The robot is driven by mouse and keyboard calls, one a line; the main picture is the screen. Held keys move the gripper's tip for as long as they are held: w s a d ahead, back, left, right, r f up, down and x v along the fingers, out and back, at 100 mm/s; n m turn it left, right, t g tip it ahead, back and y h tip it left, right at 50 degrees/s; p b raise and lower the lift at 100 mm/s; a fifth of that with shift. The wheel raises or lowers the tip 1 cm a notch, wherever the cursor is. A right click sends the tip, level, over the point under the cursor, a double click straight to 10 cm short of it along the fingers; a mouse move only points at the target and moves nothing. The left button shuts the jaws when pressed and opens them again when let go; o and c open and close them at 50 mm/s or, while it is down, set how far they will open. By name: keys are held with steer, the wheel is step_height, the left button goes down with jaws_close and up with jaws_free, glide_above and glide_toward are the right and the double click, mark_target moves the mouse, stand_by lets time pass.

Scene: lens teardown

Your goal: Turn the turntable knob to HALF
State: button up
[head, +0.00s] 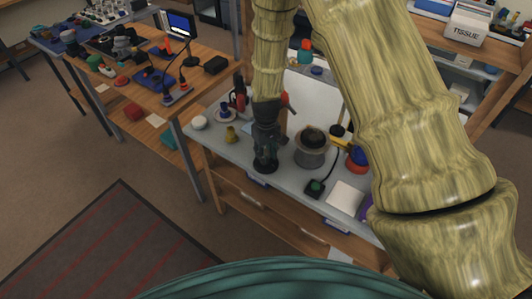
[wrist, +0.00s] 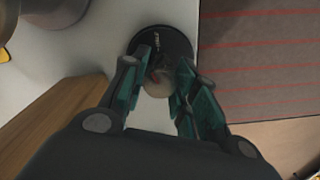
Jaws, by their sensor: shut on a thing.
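The turntable knob (wrist: 159,80) shows in the wrist view as a pale, rounded piece over a round black dial (wrist: 172,34). The dial has a small white marking near its top, too small to read. My gripper (wrist: 163,66) is shut on the knob, with one teal finger on each side of it. In the head view my gripper (head: 265,155) points straight down at a dark round base (head: 265,168) near the front edge of the table. The fingers hide most of the knob there, and its pointing direction cannot be told.
A grey cylinder with a dark top (head: 311,150) stands just right of my gripper. A small yellow-brown piece (head: 231,134) stands to the left. A black box with a green button (head: 315,187) and a white square (head: 345,197) lie to the front right on the grey tabletop.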

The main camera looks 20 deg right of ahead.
mark_target(266, 152)
steer(key=shift+m, duration=2.2)
steer(key=o, duration=1)
steer(key=shift+r, duration=0.1)
step_height(266, 152, up, 12)
steer(key=shift+f, duration=0.1)
